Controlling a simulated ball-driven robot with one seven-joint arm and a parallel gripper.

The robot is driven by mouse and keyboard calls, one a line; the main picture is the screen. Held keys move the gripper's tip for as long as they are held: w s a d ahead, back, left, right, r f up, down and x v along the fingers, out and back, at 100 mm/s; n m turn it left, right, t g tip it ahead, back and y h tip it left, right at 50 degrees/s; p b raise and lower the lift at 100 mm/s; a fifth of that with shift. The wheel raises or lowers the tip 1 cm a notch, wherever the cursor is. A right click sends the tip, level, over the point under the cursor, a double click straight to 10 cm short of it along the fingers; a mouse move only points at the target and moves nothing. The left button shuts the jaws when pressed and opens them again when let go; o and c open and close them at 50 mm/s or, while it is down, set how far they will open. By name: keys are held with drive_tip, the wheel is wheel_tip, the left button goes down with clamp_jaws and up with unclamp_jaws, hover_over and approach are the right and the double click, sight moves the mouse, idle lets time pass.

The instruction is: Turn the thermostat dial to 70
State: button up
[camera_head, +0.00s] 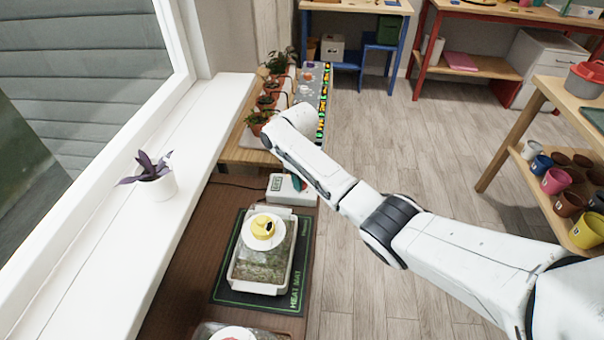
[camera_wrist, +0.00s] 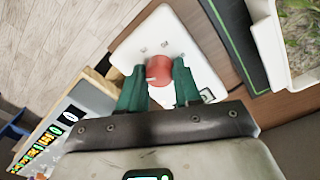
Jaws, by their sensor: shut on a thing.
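The thermostat is a white box (camera_head: 290,194) on the brown bench behind the heat mat, with a small display at its left. The display is too small to read. In the wrist view the thermostat (camera_wrist: 152,38) fills the upper middle, with its red dial (camera_wrist: 159,66) on the face. A small pale mark shows on the dial's left side. My gripper (camera_wrist: 158,73) has its two green fingers on either side of the dial, shut on it. In the head view my arm hides most of the gripper and the dial.
A black heat mat (camera_head: 228,290) carries a clear-lidded seed tray (camera_head: 238,270) with a yellow-topped white piece on it. Several potted plants stand behind the thermostat. A purple-leaved plant (camera_head: 157,182) is on the windowsill. Open floor lies to the right.

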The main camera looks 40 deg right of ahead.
drive_tip(key=shift+m+p, duration=0.35)
drive_tip(key=shift+m, duration=0.45)
drive_tip(key=o, duration=1)
drive_tip(key=shift+o, duration=0.2)
drive_tip(key=shift+r, duration=0.15)
wheel_tip(320, 180, up, 11)
drive_tip(key=shift+a+f, duration=0.2)
drive_tip(key=shift+a, duration=0.05)
